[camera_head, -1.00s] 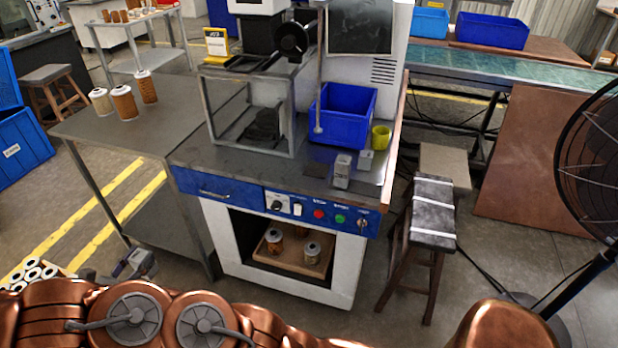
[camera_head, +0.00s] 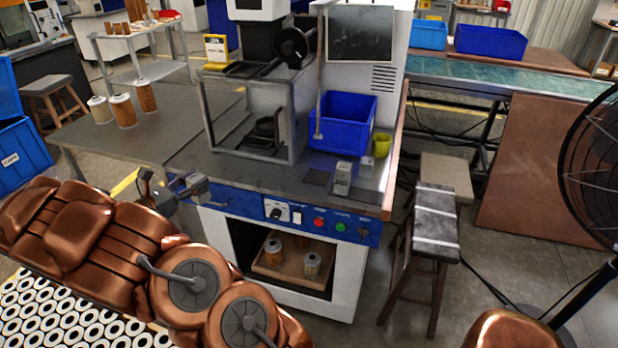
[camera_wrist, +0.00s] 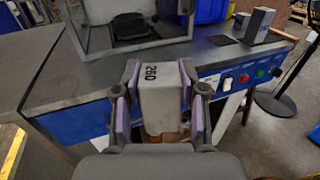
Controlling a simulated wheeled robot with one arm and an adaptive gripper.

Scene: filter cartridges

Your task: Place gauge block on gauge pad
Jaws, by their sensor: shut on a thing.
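A light grey block marked "260" (camera_wrist: 160,92), which looks like the gauge block, is held between the purple-lined fingers of my gripper (camera_wrist: 158,100). In the head view my gripper (camera_head: 180,190) is at the front left corner of the machine bench. The block is off the bench top, just in front of its edge. A dark flat square (camera_head: 317,177), likely the gauge pad, lies bare on the bench top, far to the right of my gripper. It also shows in the wrist view (camera_wrist: 222,40).
A taller grey block (camera_head: 342,178) and a smaller one (camera_head: 366,167) stand right of the dark square. Behind are a metal frame (camera_head: 207,115), a blue bin (camera_head: 345,122) and a yellow-green cup (camera_head: 381,146). Filter cartridges (camera_head: 122,110) stand on the left table.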

